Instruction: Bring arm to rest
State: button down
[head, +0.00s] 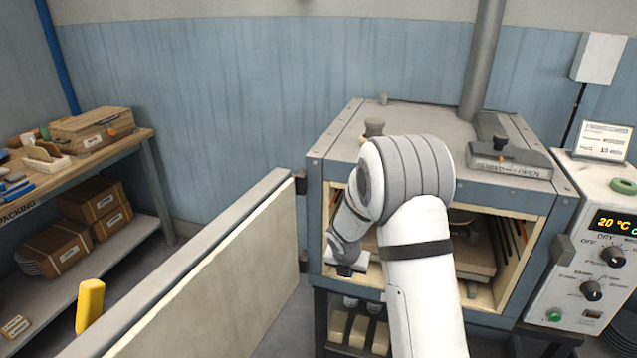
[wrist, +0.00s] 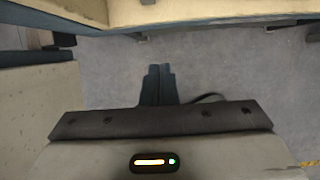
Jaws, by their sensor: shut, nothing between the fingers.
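My gripper (wrist: 158,72) has its two dark fingers shut together with nothing between them, over bare grey floor in the wrist view. In the head view my white arm rises in front of the dryer (head: 330,150) and bends at its grey elbow. Its wrist end hangs down at the left side of the dryer's open front, and the fingers cannot be made out there. The dryer's door (head: 225,275) stands wide open toward the left front. My arm hides much of the chamber; part of a shelf (head: 478,262) shows inside.
A workbench (head: 150,140) with boxes stands at left. A yellow post (head: 90,305) stands between it and the door. A control panel (head: 600,255) reading 20 °C stands right of the dryer. A flue pipe (head: 483,60) rises behind. The door's edge is close to my wrist.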

jog(key=s+d+r+m, duration=0.3)
jog(key=s+r+m, duration=0.9)
jog(key=r+m, duration=0.25)
jog(key=s+r+m, duration=0.3)
jog(key=s+m, duration=0.5)
jog(key=s, duration=0.2)
jog(key=s+a+r+m+g+y, duration=0.1)
jog(key=s+r+m, duration=0.3)
jog(key=s+m, duration=0.5)
jog(key=shift+s+r+y, duration=0.2)
jog(key=shift+s+y, duration=0.1)
jog(key=shift+s, duration=0.6)
